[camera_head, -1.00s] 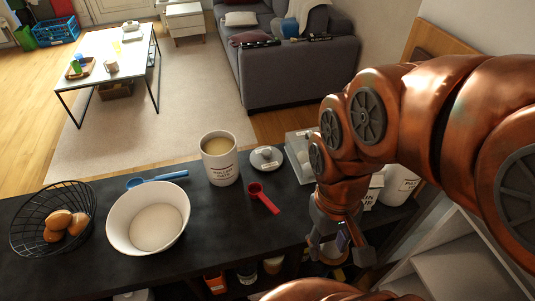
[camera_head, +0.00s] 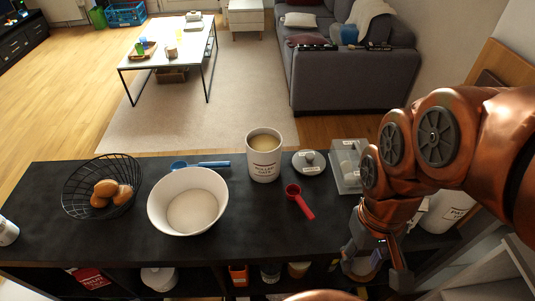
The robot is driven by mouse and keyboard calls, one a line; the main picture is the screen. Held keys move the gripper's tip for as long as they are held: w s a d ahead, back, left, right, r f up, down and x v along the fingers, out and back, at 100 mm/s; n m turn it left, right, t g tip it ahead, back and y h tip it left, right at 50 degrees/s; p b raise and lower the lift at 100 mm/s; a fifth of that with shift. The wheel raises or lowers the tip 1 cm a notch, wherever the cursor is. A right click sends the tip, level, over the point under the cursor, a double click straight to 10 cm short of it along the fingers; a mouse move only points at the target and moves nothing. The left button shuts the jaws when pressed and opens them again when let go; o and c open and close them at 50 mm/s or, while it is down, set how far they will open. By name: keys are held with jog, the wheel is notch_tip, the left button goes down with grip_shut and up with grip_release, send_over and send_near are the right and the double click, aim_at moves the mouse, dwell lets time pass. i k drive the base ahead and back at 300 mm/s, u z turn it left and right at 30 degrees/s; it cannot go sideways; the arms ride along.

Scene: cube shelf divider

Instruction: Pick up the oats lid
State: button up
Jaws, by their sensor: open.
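The oats lid (camera_head: 309,162), a round grey-white lid with a knob and a small label, lies on the dark shelf top. It is just right of the open white oats canister (camera_head: 264,158), which holds tan oats. My gripper (camera_head: 376,271) is open and points down at the shelf's front edge, nearer to me and to the right of the lid. It is well apart from the lid. The lid is in full view, and nothing I can see is between the fingers.
A red scoop (camera_head: 299,202) lies in front of the lid. A clear box (camera_head: 347,166) stands close to the lid's right. A white bowl (camera_head: 188,201), a blue spoon (camera_head: 200,164) and a wire basket (camera_head: 102,187) with brown items are left. A white canister (camera_head: 446,211) is partly behind my arm.

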aim_at(307, 162)
jog(key=k, duration=0.5)
jog(key=z, duration=1.3)
jog(key=i, duration=0.65)
jog(key=u, duration=2.55)
